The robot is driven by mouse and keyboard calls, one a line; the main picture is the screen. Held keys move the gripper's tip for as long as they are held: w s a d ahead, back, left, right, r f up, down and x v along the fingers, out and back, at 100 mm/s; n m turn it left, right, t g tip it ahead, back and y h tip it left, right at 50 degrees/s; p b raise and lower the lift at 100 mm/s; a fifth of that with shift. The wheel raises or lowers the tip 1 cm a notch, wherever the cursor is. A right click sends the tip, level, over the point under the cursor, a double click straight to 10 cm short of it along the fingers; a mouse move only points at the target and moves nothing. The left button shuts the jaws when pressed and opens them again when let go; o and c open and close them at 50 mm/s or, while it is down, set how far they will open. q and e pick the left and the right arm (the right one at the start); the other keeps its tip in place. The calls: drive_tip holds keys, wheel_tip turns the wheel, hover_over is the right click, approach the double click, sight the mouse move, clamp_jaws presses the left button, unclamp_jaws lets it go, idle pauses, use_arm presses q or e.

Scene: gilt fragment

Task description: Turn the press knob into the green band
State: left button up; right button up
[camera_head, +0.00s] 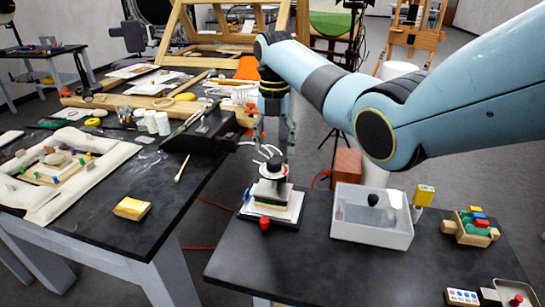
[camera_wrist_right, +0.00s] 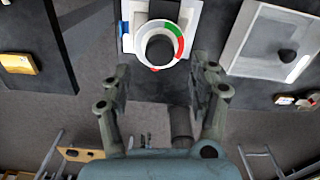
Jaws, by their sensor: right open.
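The press (camera_head: 271,192) stands on the right-hand table, with a black knob (camera_head: 274,166) on top. The right wrist view shows the knob (camera_wrist_right: 160,48) from above inside a white dial ring (camera_wrist_right: 141,32). A green band (camera_wrist_right: 180,46) and a red band (camera_wrist_right: 173,30) lie on the ring's right side. My right gripper (camera_head: 275,150) is open above the press in the head view. In the wrist view its two fingers (camera_wrist_right: 160,80) are spread apart with nothing between them, and the knob lies beyond their tips. My left gripper is not in view.
A clear-topped white box (camera_head: 372,232) stands right of the press. A red knob (camera_head: 264,223) sits in front of the press. A rack of coloured blocks (camera_head: 471,228) is farther right.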

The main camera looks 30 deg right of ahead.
sight(274, 161)
wheel_tip(274, 161, down, 4)
drive_tip(key=shift+f, duration=0.8)
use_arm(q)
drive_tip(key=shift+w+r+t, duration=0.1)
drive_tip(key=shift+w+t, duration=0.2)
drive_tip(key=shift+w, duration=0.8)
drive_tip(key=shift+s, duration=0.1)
use_arm(e)
drive_tip(key=c, duration=1.1)
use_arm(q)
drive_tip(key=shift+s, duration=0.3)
use_arm(e)
drive_tip(key=shift+c, duration=0.2)
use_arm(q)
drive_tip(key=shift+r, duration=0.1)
use_arm(e)
drive_tip(key=shift+r+m, duration=0.1)
drive_tip(key=shift+m, duration=0.2)
